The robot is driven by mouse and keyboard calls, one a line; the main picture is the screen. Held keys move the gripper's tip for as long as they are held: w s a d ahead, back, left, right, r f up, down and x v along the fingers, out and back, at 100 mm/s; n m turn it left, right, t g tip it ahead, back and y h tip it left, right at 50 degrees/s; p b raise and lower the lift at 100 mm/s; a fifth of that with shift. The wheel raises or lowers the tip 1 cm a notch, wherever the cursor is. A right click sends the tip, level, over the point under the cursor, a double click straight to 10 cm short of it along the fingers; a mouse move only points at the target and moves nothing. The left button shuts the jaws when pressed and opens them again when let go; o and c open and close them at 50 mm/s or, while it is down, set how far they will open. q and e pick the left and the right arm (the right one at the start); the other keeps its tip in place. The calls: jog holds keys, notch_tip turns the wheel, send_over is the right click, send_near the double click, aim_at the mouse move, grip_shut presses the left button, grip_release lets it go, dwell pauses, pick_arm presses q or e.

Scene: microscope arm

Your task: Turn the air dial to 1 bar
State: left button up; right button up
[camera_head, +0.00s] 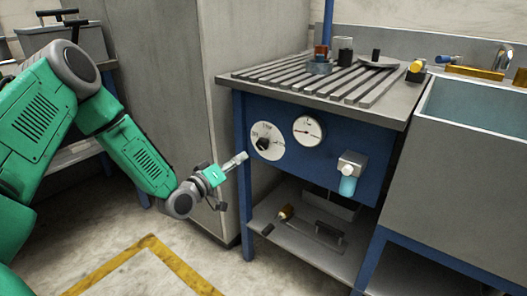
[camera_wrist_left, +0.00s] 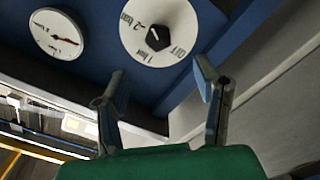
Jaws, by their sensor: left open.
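The air dial (camera_head: 267,141) is a round white plate with a black knob in its middle, on the blue front panel. In the left wrist view the dial (camera_wrist_left: 178,22) appears rotated, with its OFF, 1 bar and 2 bar marks readable around the black knob (camera_wrist_left: 157,38). I cannot tell surely which mark the knob points to. My left gripper (camera_head: 238,161) is open and empty, just left of and slightly below the dial. Its two spread fingers (camera_wrist_left: 160,85) show in the wrist view, apart from the knob. My right gripper is not in view.
A white pressure gauge (camera_head: 308,130) sits right of the dial; it also shows in the wrist view (camera_wrist_left: 58,34). A filter unit with a blue bowl (camera_head: 348,185) is further right. The slatted bench top (camera_head: 318,78) overhangs the panel. A grey cabinet (camera_head: 170,90) stands left.

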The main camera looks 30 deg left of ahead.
aim_at(261, 147)
pick_arm(q)
jog(key=w+b, duration=0.1)
jog(key=w, duration=0.2)
jog(key=w+d+b, duration=0.1)
jog(key=w, duration=0.3)
jog(key=w+b, duration=0.1)
jog(key=w, duration=0.3)
jog(key=shift+w+d+f+b, duration=0.1)
jog(key=shift+d+b, duration=0.1)
jog(key=shift+b, duration=0.1)
jog(key=shift+w+a, duration=0.2)
jog(key=shift+w, duration=0.6)
jog(key=shift+d, duration=0.1)
jog(key=shift+c, duration=0.5)
jog(key=c, duration=1.1)
